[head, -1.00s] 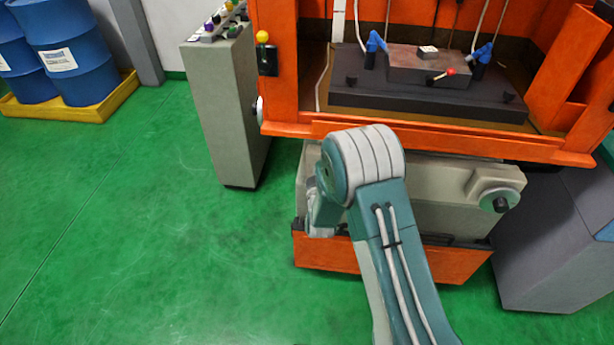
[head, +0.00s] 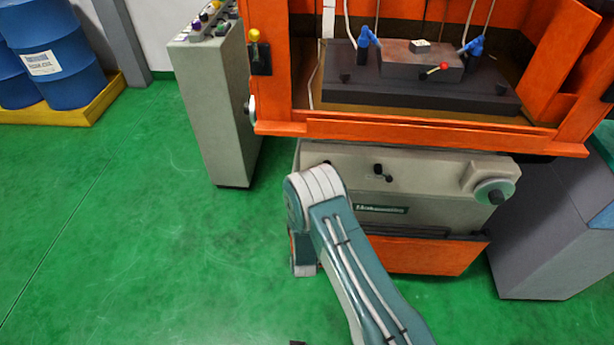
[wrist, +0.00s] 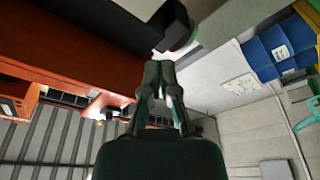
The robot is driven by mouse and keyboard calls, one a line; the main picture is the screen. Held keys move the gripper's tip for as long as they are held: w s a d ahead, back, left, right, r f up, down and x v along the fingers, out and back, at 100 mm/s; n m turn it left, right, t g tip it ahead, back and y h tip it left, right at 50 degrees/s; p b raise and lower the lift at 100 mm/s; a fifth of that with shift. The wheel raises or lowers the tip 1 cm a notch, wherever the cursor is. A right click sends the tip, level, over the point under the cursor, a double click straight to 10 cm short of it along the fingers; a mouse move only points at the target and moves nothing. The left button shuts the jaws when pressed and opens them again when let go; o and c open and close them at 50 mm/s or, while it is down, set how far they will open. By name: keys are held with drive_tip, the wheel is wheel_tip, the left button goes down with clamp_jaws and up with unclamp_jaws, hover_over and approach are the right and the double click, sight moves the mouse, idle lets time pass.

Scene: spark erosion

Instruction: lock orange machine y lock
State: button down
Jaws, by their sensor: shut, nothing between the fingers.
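The orange machine (head: 440,130) stands ahead, with a beige front panel (head: 440,175) below its work tank. A small black lever (head: 380,172) sits on that panel; I cannot tell whether it is the y lock. A handwheel (head: 495,191) is at the panel's right. In the wrist view, my gripper (wrist: 158,70) is shut and empty, with a dark knob-like part (wrist: 178,25) just beyond its tips. I cannot tell whether they touch. The machine's orange side (wrist: 70,60) is at the left there. In the head view my arm hides the gripper.
A beige control cabinet (head: 215,110) with buttons stands left of the machine. A yellow-knobbed switch (head: 254,50) is on the orange frame. A grey cabinet (head: 550,230) stands at the right. Blue drums (head: 60,50) stand on a yellow pallet (head: 90,110). Green floor at the left is clear.

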drive_tip(key=w, duration=1)
drive_tip(key=shift+w+d+f, duration=0.25)
drive_tip(key=shift+w, duration=0.15)
drive_tip(key=shift+w+d+f, duration=0.25)
drive_tip(key=shift+d+f, duration=0.05)
drive_tip(key=shift+d, duration=0.05)
